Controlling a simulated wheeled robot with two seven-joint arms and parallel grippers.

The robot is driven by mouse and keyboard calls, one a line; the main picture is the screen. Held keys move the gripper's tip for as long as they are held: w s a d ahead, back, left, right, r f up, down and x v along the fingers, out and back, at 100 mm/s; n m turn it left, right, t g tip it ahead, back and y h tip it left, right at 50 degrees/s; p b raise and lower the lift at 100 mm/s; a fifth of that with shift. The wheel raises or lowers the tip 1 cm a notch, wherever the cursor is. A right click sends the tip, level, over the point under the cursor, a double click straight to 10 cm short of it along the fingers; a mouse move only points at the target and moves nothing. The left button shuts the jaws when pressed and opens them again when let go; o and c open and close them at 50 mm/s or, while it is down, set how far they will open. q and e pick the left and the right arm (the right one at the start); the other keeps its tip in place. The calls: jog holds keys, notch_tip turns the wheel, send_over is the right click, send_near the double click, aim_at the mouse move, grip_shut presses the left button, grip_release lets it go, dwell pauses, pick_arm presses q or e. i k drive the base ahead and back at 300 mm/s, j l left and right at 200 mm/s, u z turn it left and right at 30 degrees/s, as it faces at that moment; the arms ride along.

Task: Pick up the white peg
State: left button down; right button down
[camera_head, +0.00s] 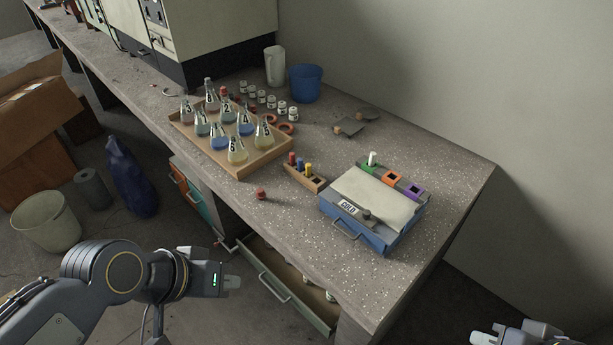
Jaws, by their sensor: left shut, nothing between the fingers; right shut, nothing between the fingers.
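The white peg (372,158) stands upright at the green-marked spot at the left end of the grey strip along the back of the blue box (377,237). The box has a pale lid and a "COLD" label. My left gripper (236,282) is shut and empty, in front of the bench and left of the open drawer, well apart from the peg. My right gripper (478,338) is shut and empty at the bottom right edge, mostly cut off, also far from the peg.
Orange (392,175) and purple (413,191) sockets sit right of the peg. A wooden rack (316,184) holds red, blue and yellow pegs. A wooden tray (243,173) carries several flasks. An open drawer (266,277) juts from the bench (440,167). The bench's right end is clear.

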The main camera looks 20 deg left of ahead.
aim_at(373, 155)
jog(key=i+j, duration=0.2)
jog(key=j, duration=0.15)
jog(key=i+j+z, duration=0.2)
jog(key=j+z, duration=0.25)
jog(key=i+j+z, duration=0.15)
jog(key=j+z, duration=0.25)
jog(key=z, duration=1.1)
